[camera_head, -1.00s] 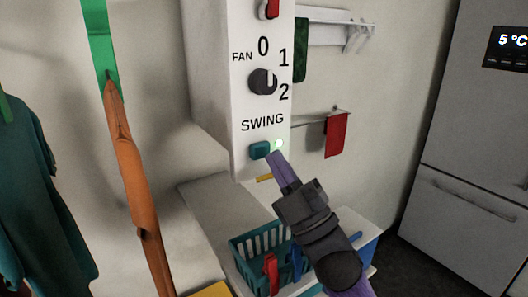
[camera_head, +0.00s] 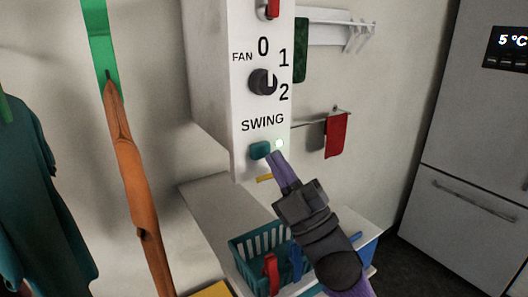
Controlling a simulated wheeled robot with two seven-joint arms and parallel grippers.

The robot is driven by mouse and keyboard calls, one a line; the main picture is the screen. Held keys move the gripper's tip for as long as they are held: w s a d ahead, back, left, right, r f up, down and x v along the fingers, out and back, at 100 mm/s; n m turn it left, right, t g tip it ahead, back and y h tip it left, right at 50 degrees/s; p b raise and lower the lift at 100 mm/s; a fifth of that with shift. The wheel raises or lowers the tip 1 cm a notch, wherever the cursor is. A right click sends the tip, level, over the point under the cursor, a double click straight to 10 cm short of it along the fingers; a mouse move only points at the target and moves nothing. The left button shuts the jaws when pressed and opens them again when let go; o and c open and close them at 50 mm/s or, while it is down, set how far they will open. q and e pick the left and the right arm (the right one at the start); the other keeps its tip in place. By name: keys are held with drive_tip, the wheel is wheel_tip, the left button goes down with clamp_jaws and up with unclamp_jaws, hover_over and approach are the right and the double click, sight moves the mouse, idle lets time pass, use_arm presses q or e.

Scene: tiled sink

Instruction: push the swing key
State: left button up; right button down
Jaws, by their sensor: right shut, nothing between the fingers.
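The swing key is a teal button (camera_head: 260,150) below the word SWING on the white control panel (camera_head: 243,105). A small pale green light (camera_head: 279,143) glows just right of it. My right gripper (camera_head: 274,155) comes up from the lower right with its purple fingers shut and empty. Its fingertips are at the right side of the key, just below the light. I cannot tell whether they touch the key. My left gripper is out of view.
The fan knob (camera_head: 263,82) and a red switch (camera_head: 270,9) are higher on the panel. A red cloth (camera_head: 336,135) hangs on a rail behind. A grey fridge (camera_head: 470,140) stands at right.

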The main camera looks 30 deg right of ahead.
drive_tip(key=shift+w, duration=0.1)
idle(0.4)
drive_tip(key=shift+w, duration=0.35)
drive_tip(key=shift+w, duration=0.55)
idle(0.5)
drive_tip(key=s+p, duration=0.1)
drive_tip(key=s, duration=0.7)
drive_tip(key=shift+d+p, duration=0.25)
drive_tip(key=shift+p, duration=0.05)
idle(0.3)
